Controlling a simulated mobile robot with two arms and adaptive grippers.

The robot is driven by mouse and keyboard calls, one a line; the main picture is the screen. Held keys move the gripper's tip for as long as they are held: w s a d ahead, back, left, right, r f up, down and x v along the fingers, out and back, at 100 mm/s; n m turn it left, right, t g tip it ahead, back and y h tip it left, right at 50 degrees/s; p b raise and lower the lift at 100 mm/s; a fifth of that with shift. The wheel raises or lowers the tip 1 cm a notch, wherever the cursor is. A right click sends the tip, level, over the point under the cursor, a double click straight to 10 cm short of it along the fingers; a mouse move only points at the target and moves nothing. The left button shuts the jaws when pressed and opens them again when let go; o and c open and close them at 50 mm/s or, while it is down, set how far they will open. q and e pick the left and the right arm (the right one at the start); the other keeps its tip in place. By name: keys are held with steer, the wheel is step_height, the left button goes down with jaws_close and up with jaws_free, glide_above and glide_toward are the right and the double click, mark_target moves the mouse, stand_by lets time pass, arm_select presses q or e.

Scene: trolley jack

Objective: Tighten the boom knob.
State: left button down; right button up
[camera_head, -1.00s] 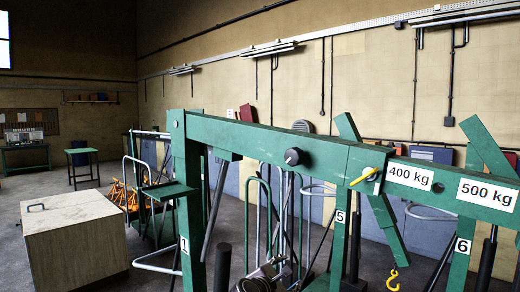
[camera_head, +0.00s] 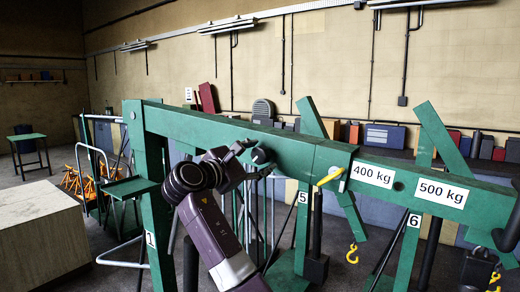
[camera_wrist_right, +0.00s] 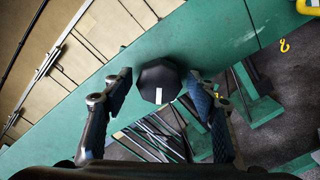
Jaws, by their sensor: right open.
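The boom knob is a black faceted knob with a white mark on the side of the green boom (camera_head: 420,192). In the head view the knob (camera_head: 262,156) shows just beyond my right gripper (camera_head: 246,156), which partly covers the area around it. In the right wrist view the knob (camera_wrist_right: 158,82) lies between the two spread fingers of my right gripper (camera_wrist_right: 158,96), with a gap on each side. The right gripper is open and holds nothing. I cannot tell how tight the knob is. My left gripper is out of view.
A yellow-handled pin (camera_head: 330,177) sits on the boom right of the knob, beside the 400 kg label (camera_head: 373,175). Green numbered posts stand below the boom, with a yellow hook (camera_head: 352,254) hanging there. A pale box (camera_head: 40,232) stands at left.

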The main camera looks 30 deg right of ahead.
steer(key=shift+w+d, duration=0.2)
steer(key=shift+d, duration=0.2)
steer(key=shift+c, duration=0.3)
steer(key=c, duration=1.1)
steer(key=shift+f, duration=0.1)
